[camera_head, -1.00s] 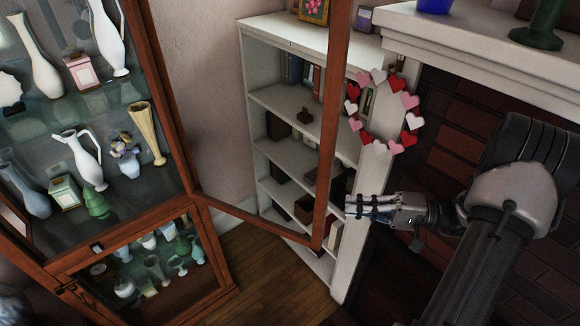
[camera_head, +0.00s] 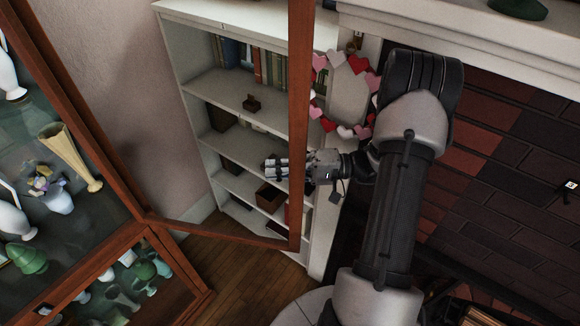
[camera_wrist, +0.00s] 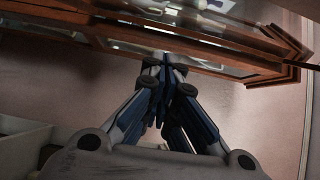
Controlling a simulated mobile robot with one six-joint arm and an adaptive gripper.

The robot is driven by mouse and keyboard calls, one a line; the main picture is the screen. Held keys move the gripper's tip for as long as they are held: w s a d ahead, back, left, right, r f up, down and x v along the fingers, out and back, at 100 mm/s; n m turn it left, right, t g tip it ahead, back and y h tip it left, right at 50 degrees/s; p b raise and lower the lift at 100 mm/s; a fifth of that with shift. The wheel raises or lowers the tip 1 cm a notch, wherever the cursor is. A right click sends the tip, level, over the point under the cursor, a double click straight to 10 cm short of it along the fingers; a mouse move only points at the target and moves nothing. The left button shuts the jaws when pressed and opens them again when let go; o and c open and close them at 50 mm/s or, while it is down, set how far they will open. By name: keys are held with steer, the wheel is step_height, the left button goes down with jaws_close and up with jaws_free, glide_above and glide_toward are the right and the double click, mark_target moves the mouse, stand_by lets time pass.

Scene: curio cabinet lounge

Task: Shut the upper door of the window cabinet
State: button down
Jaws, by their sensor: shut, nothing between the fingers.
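The window cabinet (camera_head: 90,120) is a brown wood-framed case of vases at the left in the head view. Its upper door (camera_head: 300,80) stands wide open, a glazed wooden frame jutting right from the cabinet's corner. My gripper (camera_head: 268,169) is shut and empty, level with the lower part of the door. Its fingers show left of the door's free upright and its palm right of it. I cannot tell whether they touch. In the wrist view my closed fingers (camera_wrist: 166,75) point toward a brown wooden frame with glass (camera_wrist: 200,40).
A white bookshelf (camera_head: 190,85) stands behind the door. A heart wreath (camera_head: 318,112) hangs beside it, near my arm. The brick fireplace (camera_head: 490,170) with its white mantel (camera_head: 450,25) is at the right. Bare wood floor (camera_head: 240,285) lies below the door.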

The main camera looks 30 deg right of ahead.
mark_target(256, 184)
steer(key=a, duration=0.4)
steer(key=s+a, duration=0.1)
steer(key=a, duration=0.1)
steer(key=shift+a, duration=0.1)
stand_by(0.3)
